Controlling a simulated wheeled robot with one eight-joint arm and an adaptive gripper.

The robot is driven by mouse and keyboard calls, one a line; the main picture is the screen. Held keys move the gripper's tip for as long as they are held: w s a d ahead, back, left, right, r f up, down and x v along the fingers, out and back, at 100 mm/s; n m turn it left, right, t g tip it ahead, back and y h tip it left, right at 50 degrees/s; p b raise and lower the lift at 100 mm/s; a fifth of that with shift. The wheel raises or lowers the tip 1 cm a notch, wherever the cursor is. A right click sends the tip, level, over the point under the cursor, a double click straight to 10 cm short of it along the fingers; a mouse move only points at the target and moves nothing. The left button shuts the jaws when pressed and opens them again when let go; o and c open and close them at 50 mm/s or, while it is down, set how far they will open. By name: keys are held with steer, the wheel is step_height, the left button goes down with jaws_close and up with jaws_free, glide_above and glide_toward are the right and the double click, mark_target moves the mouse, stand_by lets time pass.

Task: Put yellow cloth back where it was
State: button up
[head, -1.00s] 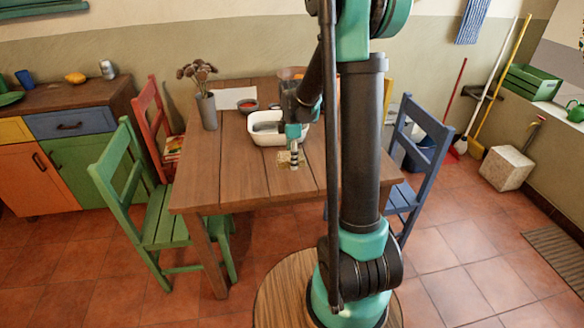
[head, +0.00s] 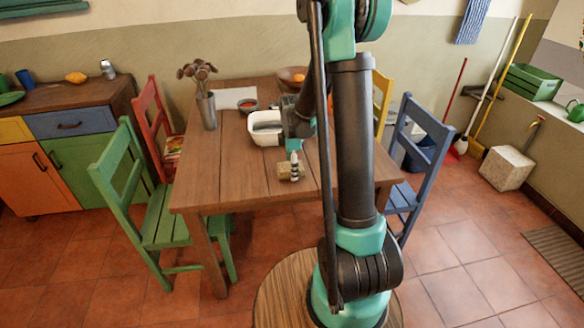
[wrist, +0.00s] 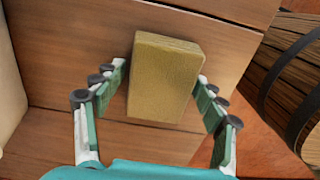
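A yellow, block-shaped thing (wrist: 165,80), which I take to be the folded yellow cloth, sits between my gripper's fingers in the wrist view. In the head view the yellow cloth (head: 286,173) shows small under my gripper (head: 293,168), over the front middle of the wooden table (head: 240,180). I cannot tell whether it touches the tabletop.
A white tub (head: 262,138) stands behind my gripper, partly hidden by my arm. A grey vase of dried flowers (head: 207,112) and a small bowl (head: 248,106) stand farther back. Green (head: 125,170), red (head: 150,110) and blue (head: 420,145) chairs flank the table. Its left front is clear.

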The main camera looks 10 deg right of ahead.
steer(key=shift+o, duration=0.3)
step_height(320, 180, up, 12)
steer(key=s+d+f+m+t, duration=0.1)
steer(key=s+f+m+t, duration=0.1)
steer(key=s+m, duration=0.7)
steer(key=s+d+f+m+t, duration=0.2)
steer(key=s+f+m, duration=0.2)
steer(key=s+m, duration=0.5)
steer(key=s, duration=0.4)
steer(key=shift+d+f, duration=0.3)
steer(key=shift+f, duration=0.1)
